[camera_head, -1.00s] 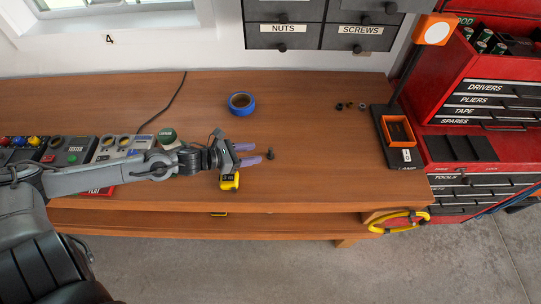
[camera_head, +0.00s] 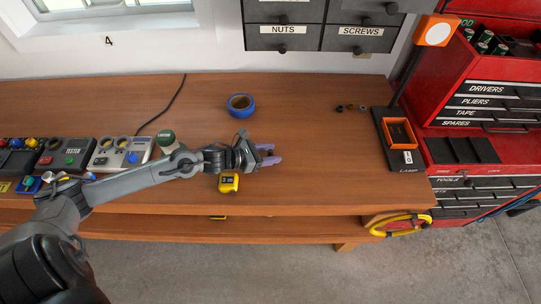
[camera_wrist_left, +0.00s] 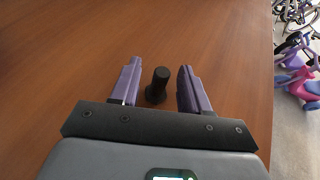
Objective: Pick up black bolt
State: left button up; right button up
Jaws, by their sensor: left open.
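The bolt is hidden or too small to make out there. My right gripper is not in view.
A yellow tape measure (camera_head: 229,183) lies just in front of the left gripper. A blue tape roll (camera_head: 240,105) lies behind it. The bench (camera_head: 310,180) is clear right of the gripper.

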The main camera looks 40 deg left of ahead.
pick_arm(q)
jog(key=shift+x, duration=1.1)
grip_shut()
